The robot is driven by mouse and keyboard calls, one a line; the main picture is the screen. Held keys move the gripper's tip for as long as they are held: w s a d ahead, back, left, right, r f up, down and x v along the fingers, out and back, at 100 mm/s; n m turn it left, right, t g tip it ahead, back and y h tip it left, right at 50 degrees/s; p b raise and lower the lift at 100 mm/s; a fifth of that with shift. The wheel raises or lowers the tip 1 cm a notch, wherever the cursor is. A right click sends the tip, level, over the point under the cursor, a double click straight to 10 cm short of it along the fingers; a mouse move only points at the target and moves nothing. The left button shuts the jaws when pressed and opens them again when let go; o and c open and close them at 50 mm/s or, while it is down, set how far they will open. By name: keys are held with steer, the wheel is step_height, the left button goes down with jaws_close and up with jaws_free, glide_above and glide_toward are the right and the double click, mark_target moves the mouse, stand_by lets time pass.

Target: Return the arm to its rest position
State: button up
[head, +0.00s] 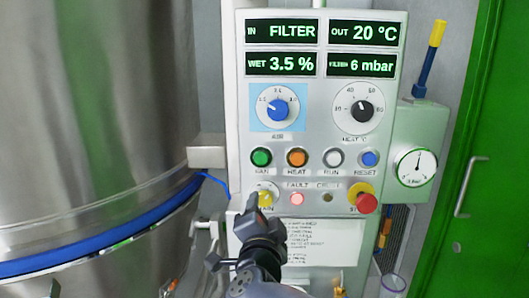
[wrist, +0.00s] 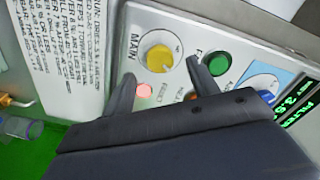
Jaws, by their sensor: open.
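My gripper (head: 261,216) is in front of the lower left of the control panel (head: 325,137), just below the yellow MAIN knob (head: 265,197). In the wrist view its two dark fingers (wrist: 161,70) are spread apart with nothing held between them. The yellow knob (wrist: 158,57) shows beyond the gap between the fingertips. I cannot tell whether a fingertip touches the panel. My arm reaches up from the bottom of the head view.
A large steel vessel (head: 95,100) with a blue band stands at left. The FAULT lamp (head: 297,198) glows red. A red stop button (head: 366,203), a gauge (head: 415,167) and a yellow-and-blue lever (head: 429,58) are right. A green door (head: 500,150) stands far right.

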mark_target(264, 199)
steer(key=w, duration=0.3)
steer(key=shift+w+d+f, duration=0.1)
steer(key=shift+w+d, duration=0.05)
steer(key=shift+w, duration=0.25)
steer(key=shift+w+r+n+p, duration=0.2)
steer(key=shift+r+n+p, duration=0.1)
steer(key=shift+n+p, duration=0.25)
steer(key=shift+s+n+p, duration=0.15)
steer(key=shift+n+p, duration=0.75)
steer(key=shift+n, duration=0.15)
steer(key=n+p, duration=0.2)
steer(key=n, duration=0.1)
steer(key=shift+p, duration=0.3)
steer(key=n+p, duration=0.5)
steer(key=shift+n, duration=0.3)
steer(key=s, duration=1)
steer(key=shift+s+a+f+b, duration=0.2)
steer(key=shift+s+a+b, duration=0.05)
steer(key=shift+s+b, duration=0.1)
steer(key=shift+d, duration=0.1)
